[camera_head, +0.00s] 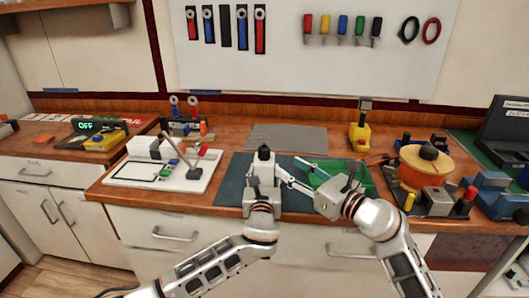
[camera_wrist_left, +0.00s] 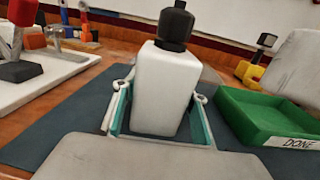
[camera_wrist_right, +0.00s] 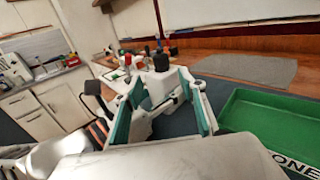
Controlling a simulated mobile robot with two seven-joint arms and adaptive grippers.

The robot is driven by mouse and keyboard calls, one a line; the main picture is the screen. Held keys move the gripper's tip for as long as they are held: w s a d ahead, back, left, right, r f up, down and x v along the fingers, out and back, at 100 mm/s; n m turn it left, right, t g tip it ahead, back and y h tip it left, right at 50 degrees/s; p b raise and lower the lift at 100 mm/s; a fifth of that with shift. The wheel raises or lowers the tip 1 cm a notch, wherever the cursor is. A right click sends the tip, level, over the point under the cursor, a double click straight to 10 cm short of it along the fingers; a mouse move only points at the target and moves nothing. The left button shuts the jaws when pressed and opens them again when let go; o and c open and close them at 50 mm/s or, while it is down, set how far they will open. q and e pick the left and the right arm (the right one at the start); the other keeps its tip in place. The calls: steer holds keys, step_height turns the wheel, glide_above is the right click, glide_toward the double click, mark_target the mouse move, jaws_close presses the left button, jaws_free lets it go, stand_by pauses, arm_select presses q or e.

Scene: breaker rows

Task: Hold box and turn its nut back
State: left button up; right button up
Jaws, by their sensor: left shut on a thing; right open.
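The box is a white block (camera_head: 262,172) with a black nut (camera_head: 264,152) on top, upright over the dark mat. My left gripper (camera_wrist_left: 158,112) is shut on the box, one finger on each side. The nut (camera_wrist_left: 175,24) stands clear above these fingers. My right gripper (camera_head: 291,170) is open and comes from the right, with its fingertips near the box. In the right wrist view the box (camera_wrist_right: 160,86) and nut (camera_wrist_right: 161,62) appear between the open fingers. I see no contact there. Whether the box touches the mat is unclear.
A green tray (camera_wrist_left: 257,118) marked DONE sits just right of the box, partly under my right gripper in the head view. A white board with a lever (camera_head: 158,178) lies left. A grey mat (camera_head: 287,137) lies behind. An orange pot (camera_head: 424,168) and several tools crowd the right.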

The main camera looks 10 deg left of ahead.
mark_target(268, 154)
steer(key=x, duration=1.2)
steer(key=shift+d, duration=0.1)
steer(key=c, duration=1.1)
